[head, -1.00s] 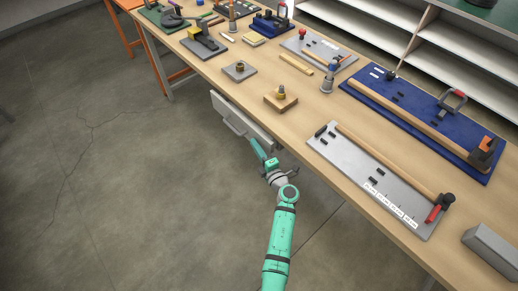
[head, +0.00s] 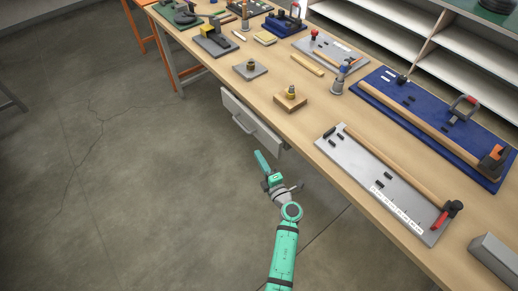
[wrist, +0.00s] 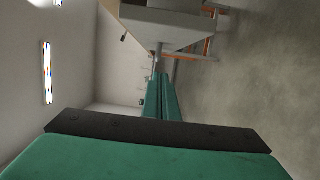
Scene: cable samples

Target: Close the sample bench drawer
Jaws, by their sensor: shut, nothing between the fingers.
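The drawer (head: 247,122) is a pale grey front with a bar handle, under the front edge of the wooden sample bench (head: 330,182). In the wrist view my shut fingers (wrist: 163,98) point toward a pale panel (wrist: 175,28), which looks like the drawer front. The drawer's inside is hidden.
On the bench lie a grey board (head: 380,180), a blue board (head: 425,112), a small wooden block (head: 290,103) and a grey plate (head: 250,71). White shelves (head: 400,40) stand behind. The floor (head: 140,190) left of my arm is clear.

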